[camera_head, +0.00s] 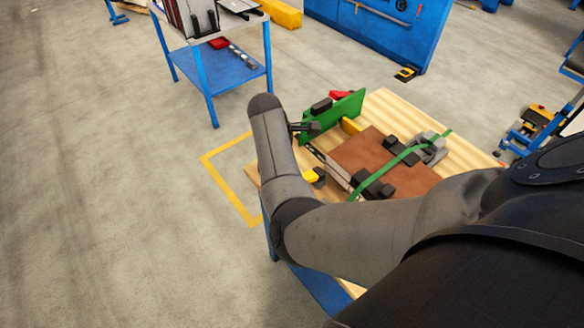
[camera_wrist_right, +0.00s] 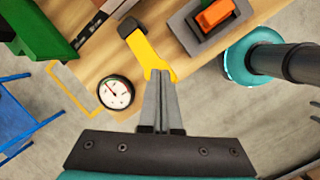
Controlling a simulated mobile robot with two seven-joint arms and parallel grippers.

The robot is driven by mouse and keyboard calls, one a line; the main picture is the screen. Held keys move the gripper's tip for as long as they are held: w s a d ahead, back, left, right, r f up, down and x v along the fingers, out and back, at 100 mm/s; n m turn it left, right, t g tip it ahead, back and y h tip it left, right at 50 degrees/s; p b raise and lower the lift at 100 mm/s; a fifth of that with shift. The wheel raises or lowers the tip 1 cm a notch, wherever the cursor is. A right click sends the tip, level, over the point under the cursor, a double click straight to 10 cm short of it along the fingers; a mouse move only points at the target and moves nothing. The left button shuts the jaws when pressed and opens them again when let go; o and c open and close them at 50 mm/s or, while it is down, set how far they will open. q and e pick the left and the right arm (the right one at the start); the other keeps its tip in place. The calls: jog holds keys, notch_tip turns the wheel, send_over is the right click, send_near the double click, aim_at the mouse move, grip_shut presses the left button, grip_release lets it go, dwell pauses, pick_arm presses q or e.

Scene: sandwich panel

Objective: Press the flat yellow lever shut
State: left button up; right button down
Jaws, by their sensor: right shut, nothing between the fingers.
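The flat yellow lever (camera_wrist_right: 150,52) lies at the table's edge in the wrist view, with a black block (camera_wrist_right: 129,28) at its far end. Its near end is forked. My right gripper (camera_wrist_right: 161,76) is shut and empty. Its tips overlap the forked end in the picture; I cannot tell whether they touch it. In the head view a yellow part (camera_head: 311,176) with a black end shows beside my right forearm and appears to be the lever. The right gripper is hidden there behind my arm. My left gripper is not in view.
A round dial gauge (camera_wrist_right: 115,92) sits just left of the lever. An orange switch (camera_wrist_right: 215,14) in a grey housing stands to its right. A green upright panel (camera_head: 333,117) and a brown board (camera_head: 372,153) under a green strap occupy the wooden table (camera_head: 400,108).

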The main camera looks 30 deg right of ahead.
jog(key=w+a+r+n, duration=0.2)
jog(key=r, duration=0.1)
jog(key=shift+w+a+r+g+y, duration=0.1)
jog(key=shift+a+r+g+y, duration=0.1)
jog(key=shift+g+y, duration=0.1)
jog(key=shift+f, duration=0.15)
jog(key=shift+d+f+b, duration=0.1)
jog(key=shift+f+b, duration=0.3)
jog(key=shift+f, duration=0.05)
jog(key=b+x, duration=0.6)
jog(key=b, duration=0.1)
